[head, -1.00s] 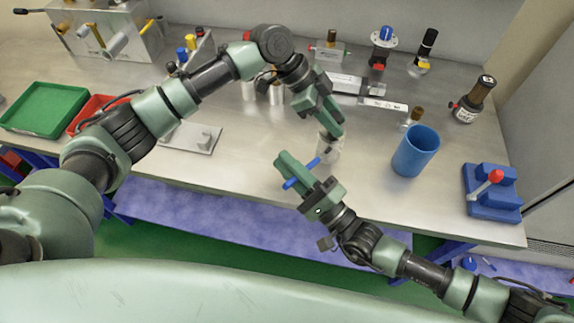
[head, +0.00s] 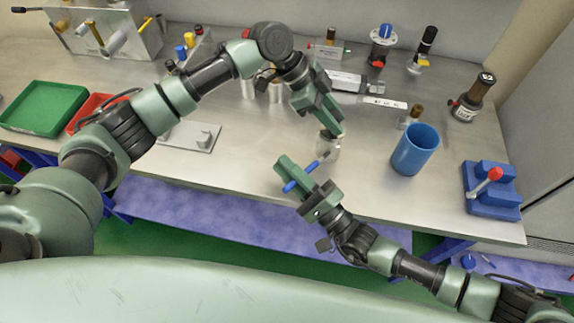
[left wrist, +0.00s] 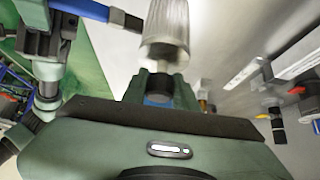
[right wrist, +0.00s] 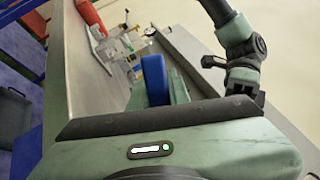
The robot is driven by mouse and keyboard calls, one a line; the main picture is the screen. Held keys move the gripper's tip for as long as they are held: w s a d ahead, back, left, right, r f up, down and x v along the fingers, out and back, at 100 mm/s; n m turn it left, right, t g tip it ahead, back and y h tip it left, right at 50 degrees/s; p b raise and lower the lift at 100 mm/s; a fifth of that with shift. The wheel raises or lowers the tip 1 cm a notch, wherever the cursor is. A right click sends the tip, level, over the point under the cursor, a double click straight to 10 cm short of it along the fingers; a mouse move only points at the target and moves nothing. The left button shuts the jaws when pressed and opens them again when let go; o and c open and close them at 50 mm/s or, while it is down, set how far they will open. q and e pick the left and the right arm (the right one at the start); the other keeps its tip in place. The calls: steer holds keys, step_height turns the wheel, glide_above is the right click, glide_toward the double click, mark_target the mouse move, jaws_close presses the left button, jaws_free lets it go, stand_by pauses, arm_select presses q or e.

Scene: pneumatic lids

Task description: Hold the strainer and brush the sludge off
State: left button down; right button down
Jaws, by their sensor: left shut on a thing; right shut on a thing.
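The strainer (head: 327,149) is a pale mesh-like cylinder held above the front part of the bench. My left gripper (head: 329,128) is shut on its dark end. In the left wrist view the strainer (left wrist: 166,28) points away from the jaws. My right gripper (head: 301,181) is shut on the blue handle of the brush (head: 292,187). The brush's tip lies beside the strainer's lower left side in the head view. The left wrist view shows the brush (left wrist: 85,9) ending close to the strainer; I cannot tell if they touch. No sludge can be made out.
A blue cup (head: 414,152) stands right of the strainer. A blue fixture with a red-knobbed lever (head: 490,190) sits at the right front. A green tray (head: 42,110) and a red tray (head: 92,110) are at the left. A grey plate (head: 190,137) lies left of my grippers.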

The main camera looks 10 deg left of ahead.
arm_select(q)
steer(key=shift+s+a+f, duration=0.1)
steer(key=shift+f, duration=0.05)
arm_select(e)
steer(key=shift+f, duration=0.15)
